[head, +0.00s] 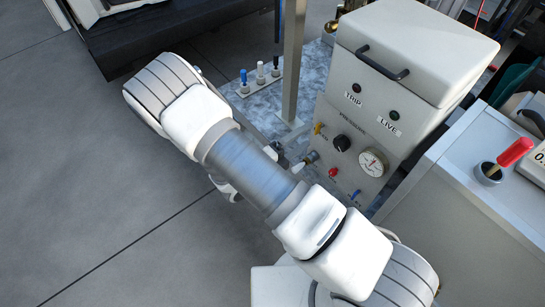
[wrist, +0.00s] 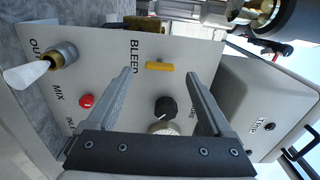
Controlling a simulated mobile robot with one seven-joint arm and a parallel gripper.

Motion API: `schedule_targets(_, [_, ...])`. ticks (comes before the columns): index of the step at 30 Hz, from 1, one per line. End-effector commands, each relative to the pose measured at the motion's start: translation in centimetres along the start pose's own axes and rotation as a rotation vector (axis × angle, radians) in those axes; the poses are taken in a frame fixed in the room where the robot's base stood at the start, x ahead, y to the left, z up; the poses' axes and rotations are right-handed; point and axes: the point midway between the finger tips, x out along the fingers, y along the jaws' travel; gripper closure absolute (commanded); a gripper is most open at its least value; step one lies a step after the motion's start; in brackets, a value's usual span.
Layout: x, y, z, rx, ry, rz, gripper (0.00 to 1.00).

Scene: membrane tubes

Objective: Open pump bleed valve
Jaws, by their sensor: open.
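The yellow bleed valve handle (wrist: 159,66) sits on the pale pump panel beside the word BLEED in the wrist view. It lies sideways across that picture, along the line between my fingertips. In the head view the handle (head: 317,128) is small, at the panel's upper left. My gripper (wrist: 158,73) is open and faces the panel, with one finger on each side of the handle in the picture. I see no contact, and the remaining distance cannot be told.
A black knob (wrist: 166,107), a red button (wrist: 87,101) and a partly covered gauge (wrist: 163,127) are on the same panel. A white-levered brass outlet (wrist: 65,53) sticks out at left. In the head view, a metal post (head: 293,65) stands beside the pump box (head: 415,45).

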Motion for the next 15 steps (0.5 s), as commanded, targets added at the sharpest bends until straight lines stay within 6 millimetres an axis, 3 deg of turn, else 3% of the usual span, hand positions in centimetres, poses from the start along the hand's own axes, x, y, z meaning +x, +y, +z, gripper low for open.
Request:
schedule_targets(9, [-8.0, 0.2, 0.1, 0.001, -0.004, 0.002, 0.15])
schedule_targets(15, [-11.7, 0.2, 0.1, 0.001, -0.003, 0.001, 0.15])
